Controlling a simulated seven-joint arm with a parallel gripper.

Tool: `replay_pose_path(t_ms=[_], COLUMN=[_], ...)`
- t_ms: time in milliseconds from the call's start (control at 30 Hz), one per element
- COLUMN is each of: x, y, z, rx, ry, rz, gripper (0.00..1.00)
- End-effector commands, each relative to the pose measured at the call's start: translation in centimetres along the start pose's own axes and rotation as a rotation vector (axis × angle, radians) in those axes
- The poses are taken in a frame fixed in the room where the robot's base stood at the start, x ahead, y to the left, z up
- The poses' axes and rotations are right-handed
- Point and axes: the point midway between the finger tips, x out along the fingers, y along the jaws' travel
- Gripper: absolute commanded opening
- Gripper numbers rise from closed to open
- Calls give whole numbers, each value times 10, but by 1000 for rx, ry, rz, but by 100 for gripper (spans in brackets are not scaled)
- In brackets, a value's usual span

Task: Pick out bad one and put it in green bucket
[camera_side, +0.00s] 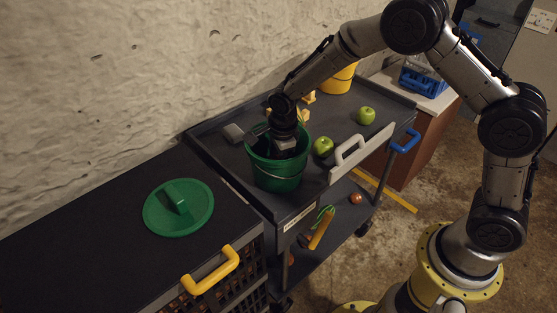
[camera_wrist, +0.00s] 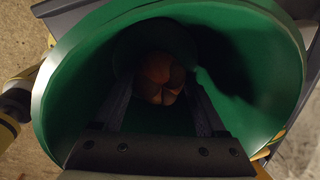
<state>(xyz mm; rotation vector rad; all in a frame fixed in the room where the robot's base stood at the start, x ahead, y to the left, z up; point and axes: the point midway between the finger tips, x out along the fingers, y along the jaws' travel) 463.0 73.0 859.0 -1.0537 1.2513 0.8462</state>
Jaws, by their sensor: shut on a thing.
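The green bucket (camera_side: 276,176) stands on the dark cart top in the side view. My gripper (camera_side: 285,146) points down into its mouth, and the fingertips are hidden by the bucket wall there. In the wrist view the bucket's green inner wall (camera_wrist: 75,90) surrounds the gripper fingers. The fingers are shut on a brownish-orange round fruit (camera_wrist: 158,76), dim in the shade inside the bucket. I cannot tell if the fruit touches the bottom. Two green apples, one (camera_side: 323,147) near the bucket and one (camera_side: 366,115) farther right, sit on the cart top.
A yellow bucket (camera_side: 340,79) stands at the back of the cart. A green lid (camera_side: 178,207) lies on the black surface at left. A grey handle (camera_side: 362,152) rises at the cart's front edge. A reddish fruit (camera_side: 355,198) is on the lower shelf.

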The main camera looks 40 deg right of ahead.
Motion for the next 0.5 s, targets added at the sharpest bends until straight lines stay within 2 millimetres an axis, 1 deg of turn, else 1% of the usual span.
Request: replay_pose_path(t_ms=[500], x=[7], y=[1], z=[0], rx=[0], ry=[0], rz=[0], gripper=[52])
